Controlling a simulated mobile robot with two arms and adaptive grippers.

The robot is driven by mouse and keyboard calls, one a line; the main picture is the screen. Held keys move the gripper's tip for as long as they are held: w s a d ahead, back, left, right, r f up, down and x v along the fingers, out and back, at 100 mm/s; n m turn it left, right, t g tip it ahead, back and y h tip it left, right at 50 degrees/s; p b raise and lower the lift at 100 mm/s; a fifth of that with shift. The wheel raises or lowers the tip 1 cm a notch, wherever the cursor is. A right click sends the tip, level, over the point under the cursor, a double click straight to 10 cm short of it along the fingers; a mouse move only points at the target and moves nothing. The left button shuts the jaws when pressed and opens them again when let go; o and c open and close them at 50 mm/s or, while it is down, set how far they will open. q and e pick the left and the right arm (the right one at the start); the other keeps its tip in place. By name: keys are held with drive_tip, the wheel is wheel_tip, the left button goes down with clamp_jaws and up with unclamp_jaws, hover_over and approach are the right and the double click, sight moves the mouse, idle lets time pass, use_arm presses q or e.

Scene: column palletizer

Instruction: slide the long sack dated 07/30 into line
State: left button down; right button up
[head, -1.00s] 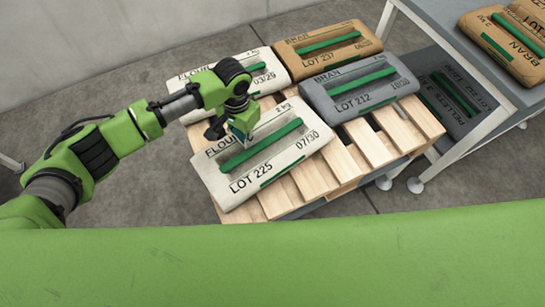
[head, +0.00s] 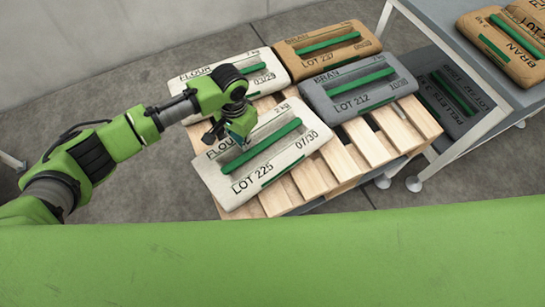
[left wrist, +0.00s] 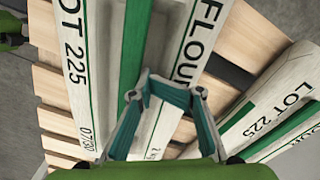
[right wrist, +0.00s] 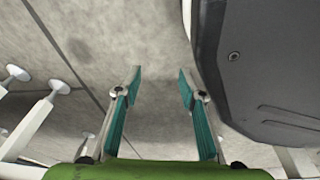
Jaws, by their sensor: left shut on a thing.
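The long white flour sack dated 07/30 (head: 290,152), marked LOT 225, lies on the near left part of the wooden pallet (head: 345,158). It has a green strip handle (head: 260,146) along its top. My left gripper (head: 238,139) is at the sack's left part, shut on it; the exact grip is partly hidden. The left wrist view shows my left gripper (left wrist: 170,88) low over the sack (left wrist: 102,60), beside the green strip. My right gripper (right wrist: 158,76) is open and empty above bare floor, away from the sacks.
A white flour sack dated 03/29 (head: 262,58) lies behind, partly hidden by my arm. A brown bran sack (head: 340,44) and a grey bran sack (head: 385,94) lie to its right. A grey table (head: 468,58) with brown sacks stands at right.

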use_arm(q)
drive_tip(key=shift+f, duration=0.1)
use_arm(e)
drive_tip(key=shift+s+f, duration=0.2)
drive_tip(key=shift+s, duration=0.3)
use_arm(q)
drive_tip(key=shift+w+a+b, duration=0.2)
drive_tip(key=shift+w+a, duration=0.05)
drive_tip(key=shift+w, duration=0.25)
drive_tip(key=shift+w+a+b, duration=0.15)
drive_tip(key=shift+w+a, duration=0.05)
drive_tip(key=shift+w, duration=0.3)
drive_tip(key=shift+w+a, duration=0.3)
drive_tip(key=shift+w, duration=0.6)
use_arm(e)
drive_tip(key=shift+a+r+g, duration=0.1)
drive_tip(key=shift+r+g, duration=0.2)
drive_tip(key=shift+r, duration=0.2)
use_arm(q)
drive_tip(key=shift+d, duration=0.1)
